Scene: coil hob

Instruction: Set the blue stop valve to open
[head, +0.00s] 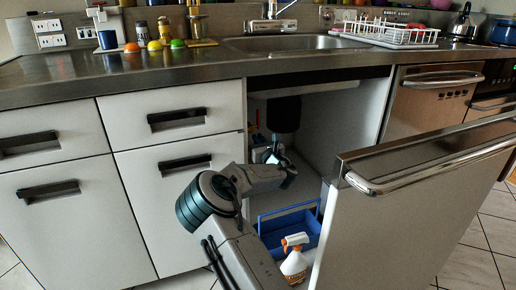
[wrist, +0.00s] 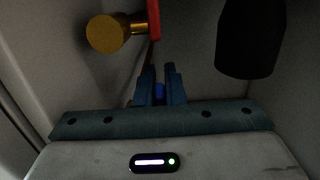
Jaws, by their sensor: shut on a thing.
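In the wrist view my gripper (wrist: 159,78) has its two fingers close together, shut on a small blue piece, the blue stop valve's handle (wrist: 160,91). Only a little of the blue shows between the fingers. The rest of the valve is hidden, so I cannot tell which way its handle is turned. In the head view my arm reaches into the open cabinet under the sink, and the fingertips and the blue valve cannot be made out there.
A brass fitting (wrist: 108,34) with a red handle (wrist: 154,20) is just above my fingers. A black drain part (wrist: 250,40) hangs to the right. A blue caddy (head: 292,228) and a spray bottle (head: 294,262) stand below my arm. The open cabinet door (head: 405,220) is at right.

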